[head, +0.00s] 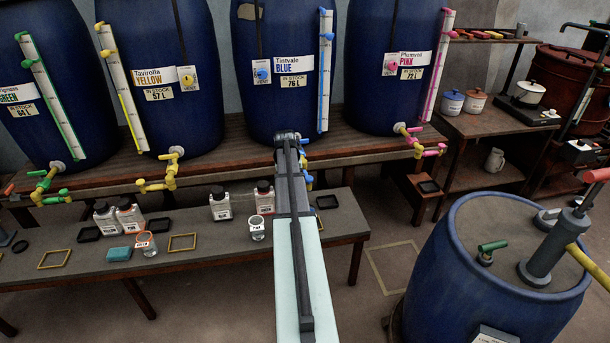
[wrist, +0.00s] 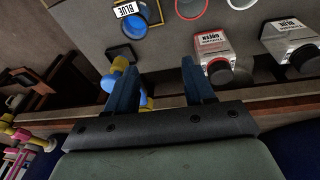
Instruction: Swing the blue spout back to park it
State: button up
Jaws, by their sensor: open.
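The blue spout shows in the head view as a small blue tap piece (head: 307,181) below the blue barrel (head: 276,110), largely hidden behind my arm. My gripper (wrist: 159,75) is open, with two dark blue fingers over the tap area. I cannot tell whether either finger touches the spout. In the head view my gripper's fingertips are hidden.
Below the spout, a blue-filled vessel (wrist: 141,20) with a BLUE label stands by a yellow square frame. Bottles (wrist: 212,55) stand beside it on the low bench (head: 210,250). The pink tap (head: 422,145) is to the right in the head view. A blue vat (head: 440,290) stands front right.

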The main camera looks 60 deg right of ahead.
jog(key=w+d+r+g, duration=0.1)
jog(key=w+d+r, duration=0.3)
jog(key=d+r, duration=0.55)
jog(key=shift+n+g+y, duration=0.3)
jog(key=shift+n+g, duration=0.1)
jog(key=shift+g, duration=0.3)
jog(key=s+f, duration=0.1)
jog(key=f, duration=0.3)
jog(key=s+d+f, duration=0.1)
jog(key=f, duration=0.4)
jog(key=s+f, duration=0.1)
jog(key=f, duration=0.4)
jog(key=shift+s+d+f, duration=0.2)
jog(key=shift+d+f, duration=0.05)
jog(key=shift+d, duration=0.05)
grip_shut()
